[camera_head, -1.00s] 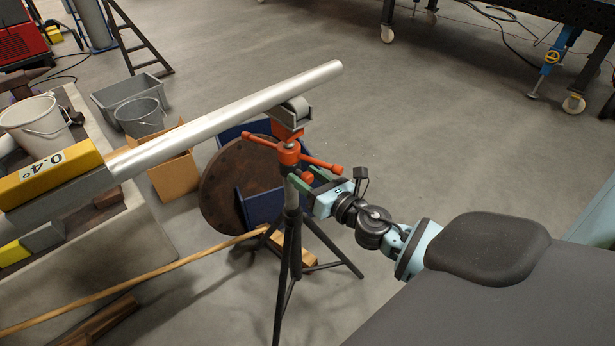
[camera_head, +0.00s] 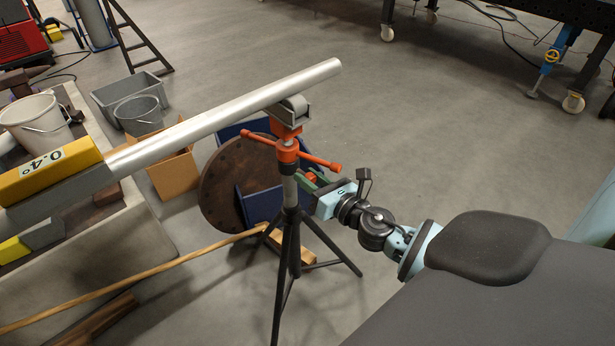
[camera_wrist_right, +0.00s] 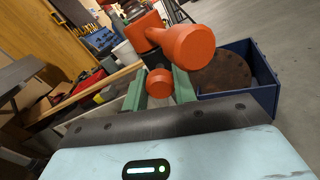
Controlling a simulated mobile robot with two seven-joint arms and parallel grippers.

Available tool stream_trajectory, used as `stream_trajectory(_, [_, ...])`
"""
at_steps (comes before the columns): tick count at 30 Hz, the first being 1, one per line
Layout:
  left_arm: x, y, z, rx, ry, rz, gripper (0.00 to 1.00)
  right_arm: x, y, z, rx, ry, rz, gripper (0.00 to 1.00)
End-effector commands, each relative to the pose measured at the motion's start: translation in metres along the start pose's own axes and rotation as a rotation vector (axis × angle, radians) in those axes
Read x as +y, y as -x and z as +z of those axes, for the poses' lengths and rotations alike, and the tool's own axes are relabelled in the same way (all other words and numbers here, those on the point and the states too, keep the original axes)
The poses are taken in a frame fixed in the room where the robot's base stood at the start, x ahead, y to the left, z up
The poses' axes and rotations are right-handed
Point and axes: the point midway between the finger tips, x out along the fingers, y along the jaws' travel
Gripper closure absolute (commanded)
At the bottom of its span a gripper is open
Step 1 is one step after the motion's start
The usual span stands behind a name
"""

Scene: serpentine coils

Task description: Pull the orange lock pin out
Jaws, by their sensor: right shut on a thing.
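My right gripper (camera_head: 308,182) is beside the roller stand (camera_head: 290,195), to the right of its upright just below the orange collar. Its green fingers are shut on the orange lock pin (camera_head: 311,177). In the right wrist view the pin's round orange knob (camera_wrist_right: 160,82) sits between the two fingers (camera_wrist_right: 159,90). The pin's shaft is hidden, so I cannot tell whether it is clear of the stand. The stand's larger orange handle (camera_head: 320,161) passes above the fingers and shows large in the right wrist view (camera_wrist_right: 190,45). My left gripper is not in view.
A long metal tube (camera_head: 220,115) rests on the stand's roller (camera_head: 292,108). A rusty disc (camera_head: 220,185) and blue panels (camera_head: 262,208) stand behind the stand. A wooden pole (camera_head: 140,285) slopes across the lower left. The floor to the right is open.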

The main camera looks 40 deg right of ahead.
Motion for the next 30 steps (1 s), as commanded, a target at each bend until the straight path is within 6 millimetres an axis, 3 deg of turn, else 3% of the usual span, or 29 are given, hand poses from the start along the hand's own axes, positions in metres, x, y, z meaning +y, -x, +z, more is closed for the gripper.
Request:
stream_trajectory(10, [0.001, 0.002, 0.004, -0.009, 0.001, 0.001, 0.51, 0.0, 0.007, -0.002, 0.005, -0.001, 0.0, 1.0])
stream_trajectory(11, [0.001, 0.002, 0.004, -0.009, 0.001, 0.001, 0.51, 0.0, 0.007, -0.002, 0.005, -0.001, 0.0, 0.7])
stream_trajectory(15, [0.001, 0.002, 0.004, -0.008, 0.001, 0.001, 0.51, 0.0, 0.006, -0.002, 0.004, 0.0, 0.0, 0.52])
stream_trajectory(25, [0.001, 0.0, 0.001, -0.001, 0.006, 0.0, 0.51, 0.0, 0.008, -0.002, 0.003, 0.0, -0.001, 0.51])
stream_trajectory(30, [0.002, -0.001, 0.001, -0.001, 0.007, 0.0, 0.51, 0.0, 0.022, -0.003, 0.005, 0.0, 0.0, 0.51])
